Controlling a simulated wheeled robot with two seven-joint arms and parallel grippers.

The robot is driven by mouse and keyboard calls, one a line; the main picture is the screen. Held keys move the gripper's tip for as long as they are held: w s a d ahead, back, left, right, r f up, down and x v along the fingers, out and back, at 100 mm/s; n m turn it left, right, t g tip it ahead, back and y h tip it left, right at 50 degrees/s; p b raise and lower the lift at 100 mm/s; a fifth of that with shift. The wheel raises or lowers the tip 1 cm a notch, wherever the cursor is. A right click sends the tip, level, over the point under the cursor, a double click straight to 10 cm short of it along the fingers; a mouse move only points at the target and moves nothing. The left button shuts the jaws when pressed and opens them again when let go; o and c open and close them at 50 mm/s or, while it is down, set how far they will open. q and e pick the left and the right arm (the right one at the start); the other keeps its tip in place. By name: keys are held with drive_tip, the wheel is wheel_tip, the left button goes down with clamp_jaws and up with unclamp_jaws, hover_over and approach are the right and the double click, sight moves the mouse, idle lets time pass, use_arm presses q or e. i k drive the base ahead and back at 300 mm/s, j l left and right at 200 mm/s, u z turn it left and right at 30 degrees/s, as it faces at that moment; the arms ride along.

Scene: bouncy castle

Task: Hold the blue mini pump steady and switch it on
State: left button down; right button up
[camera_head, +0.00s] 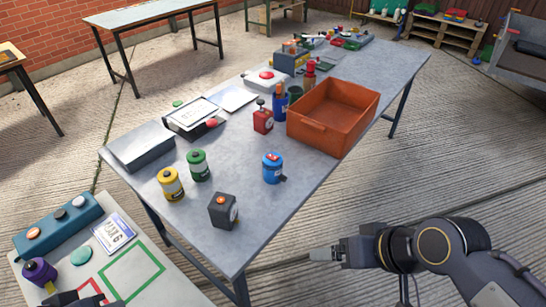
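The blue mini pump (272,168) stands upright on the grey table (240,240), near its right edge. It is a short blue cylinder with a pale label, a reddish spot on top and a small dark part at its lower right. My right gripper (322,254) is beyond the table's right edge, below and right of the pump and apart from it. I see it edge-on and cannot tell its opening. Dark parts at the bottom left edge look like my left gripper (84,299), mostly cut off, over the small table.
Yellow (170,185) and green (198,166) cylinders and a dark box (223,212) with an orange button stand left of the pump. An orange crate (318,131), a red canister (263,121) and a blue bottle (280,103) stand behind. The small table holds a purple pump (40,272).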

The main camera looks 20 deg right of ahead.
sight(272, 157)
drive_tip(key=l+u, duration=0.15)
drive_tip(key=u, duration=0.2)
drive_tip(key=i+l+u, duration=0.1)
drive_tip(key=u, duration=0.25)
drive_tip(key=l+u, duration=0.25)
drive_tip(key=l, duration=0.95)
drive_tip(key=l+u, duration=0.25)
drive_tip(key=l, duration=1)
